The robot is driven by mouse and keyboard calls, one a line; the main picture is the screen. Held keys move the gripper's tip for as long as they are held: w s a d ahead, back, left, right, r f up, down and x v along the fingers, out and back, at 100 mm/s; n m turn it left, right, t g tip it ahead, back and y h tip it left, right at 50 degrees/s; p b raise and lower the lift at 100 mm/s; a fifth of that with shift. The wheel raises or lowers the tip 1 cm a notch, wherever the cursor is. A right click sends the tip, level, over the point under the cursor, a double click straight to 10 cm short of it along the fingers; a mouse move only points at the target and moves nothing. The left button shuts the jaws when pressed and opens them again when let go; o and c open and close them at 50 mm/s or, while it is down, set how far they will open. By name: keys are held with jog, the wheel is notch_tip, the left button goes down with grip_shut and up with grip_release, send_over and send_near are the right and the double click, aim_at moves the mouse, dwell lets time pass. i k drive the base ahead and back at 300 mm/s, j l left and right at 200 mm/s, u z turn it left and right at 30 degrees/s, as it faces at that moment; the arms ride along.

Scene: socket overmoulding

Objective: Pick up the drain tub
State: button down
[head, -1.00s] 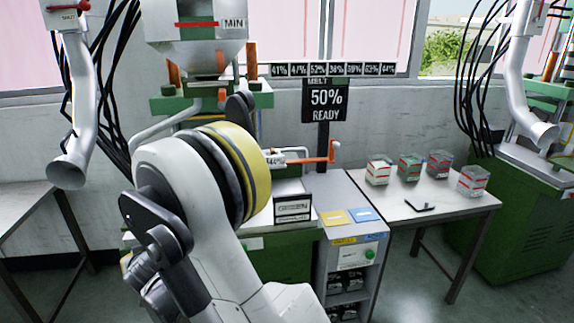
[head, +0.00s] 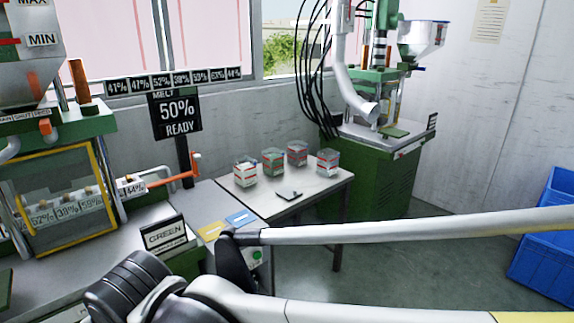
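I cannot single out a drain tub for certain. Several small clear containers with red or green markings stand on the side table; the nearest left one (head: 245,171) and the right one (head: 327,162) are among them. A blue bin (head: 543,245) stands on the floor at the right edge, partly cut off. My arm crosses the lower part of the view, with its links reaching out past the right edge. My gripper is not in view.
A small dark flat object (head: 289,195) lies on the side table (head: 318,187). Another green machine (head: 372,175) stands behind. Open floor lies at right.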

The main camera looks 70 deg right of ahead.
aim_at(328, 159)
jog(key=z, duration=2.45)
